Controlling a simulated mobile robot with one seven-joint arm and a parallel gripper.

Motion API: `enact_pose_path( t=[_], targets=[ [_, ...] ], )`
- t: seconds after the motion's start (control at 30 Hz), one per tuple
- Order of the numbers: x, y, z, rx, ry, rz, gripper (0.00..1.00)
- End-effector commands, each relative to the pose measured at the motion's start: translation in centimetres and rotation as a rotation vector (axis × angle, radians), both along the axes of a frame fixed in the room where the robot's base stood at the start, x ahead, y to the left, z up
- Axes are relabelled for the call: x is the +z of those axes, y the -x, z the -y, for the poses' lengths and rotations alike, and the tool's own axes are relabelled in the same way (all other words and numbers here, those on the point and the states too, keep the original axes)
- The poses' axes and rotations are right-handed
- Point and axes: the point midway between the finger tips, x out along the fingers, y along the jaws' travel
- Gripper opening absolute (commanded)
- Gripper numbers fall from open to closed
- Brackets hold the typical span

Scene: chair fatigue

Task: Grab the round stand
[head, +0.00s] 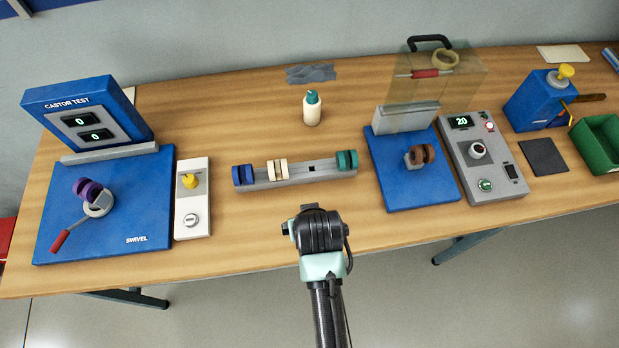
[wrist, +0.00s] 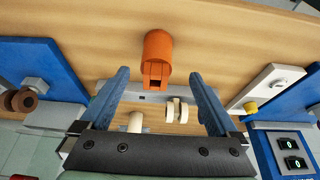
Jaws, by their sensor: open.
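An orange round piece (wrist: 157,58), a short cylinder with a notched face, shows in the wrist view above the table. It is the likeliest round stand, though I cannot be sure. My gripper (wrist: 160,74) is open, with its two blue fingers spread either side of the piece's line. The piece shows between and just beyond the fingertips, apart from them. Nothing is held. In the head view my arm end (head: 320,230) reaches the front middle of the table, and the orange piece and fingers are hidden there.
Behind my arm stands a grey rack (head: 300,174) with blue, cream and green wheels. A bottle (head: 311,108) stands behind it. The blue castor test rig (head: 130,215) is left; another blue rig (head: 397,190) and control box (head: 494,182) are right.

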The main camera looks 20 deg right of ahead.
Motion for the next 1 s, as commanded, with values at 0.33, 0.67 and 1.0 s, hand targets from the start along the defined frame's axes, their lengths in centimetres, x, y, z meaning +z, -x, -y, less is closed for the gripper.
enact_pose_path(
  t=[0.33,0.67,1.0],
  targets=[
    [-2.4,-1.6,1.1,-0.001,-0.001,-0.001,0.96],
    [-4.5,-2.4,1.3,-0.001,0.000,0.001,0.96],
    [-4.5,-2.3,1.3,0.000,0.000,0.001,0.69]
  ],
)
